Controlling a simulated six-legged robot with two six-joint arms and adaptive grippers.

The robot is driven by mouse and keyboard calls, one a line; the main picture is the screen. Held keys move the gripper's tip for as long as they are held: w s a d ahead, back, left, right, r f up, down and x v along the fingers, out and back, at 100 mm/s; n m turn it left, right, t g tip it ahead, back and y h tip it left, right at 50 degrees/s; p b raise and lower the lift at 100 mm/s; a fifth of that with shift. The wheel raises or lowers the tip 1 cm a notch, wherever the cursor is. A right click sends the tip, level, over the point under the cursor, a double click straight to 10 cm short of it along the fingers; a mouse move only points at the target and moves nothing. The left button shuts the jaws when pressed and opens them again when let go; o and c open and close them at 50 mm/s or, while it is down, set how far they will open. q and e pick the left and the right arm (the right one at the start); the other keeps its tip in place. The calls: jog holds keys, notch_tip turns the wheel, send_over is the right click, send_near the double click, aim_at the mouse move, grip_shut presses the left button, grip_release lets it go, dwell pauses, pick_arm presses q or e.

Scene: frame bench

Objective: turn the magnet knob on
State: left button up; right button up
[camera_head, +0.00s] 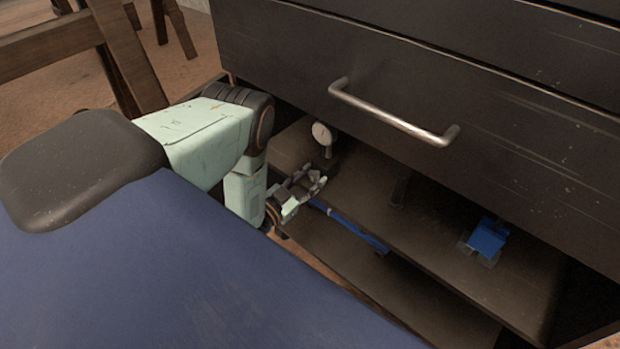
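A round pale dial (322,133) on a short post stands on the shelf below the drawer, probably the gauge with the magnet base. Its base is dark and small, and I cannot make out a knob on it. My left gripper (308,184) is at the front edge of the shelf, just below and in front of the post. Its fingers are small and dark here, so I cannot tell whether they are open or touching anything. My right gripper is not in view.
The dark drawer front with a metal handle (392,113) overhangs the shelf (432,231). A blue object (487,238) sits further right. Wooden beams (127,52) stand at upper left.

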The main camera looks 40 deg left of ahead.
pick_arm(q)
grip_shut()
jog(key=shift+r+m+p, duration=0.1)
jog(key=shift+m+p, duration=0.45)
jog(key=shift+m, duration=0.35)
jog(key=shift+m+p, duration=0.45)
jog(key=shift+m, duration=0.75)
jog(key=shift+o, duration=1.7)
grip_release()
jog(key=shift+s, duration=0.1)
jog(key=s, duration=0.7)
jog(key=shift+s+a, duration=0.3)
jog(key=shift+s, duration=0.1)
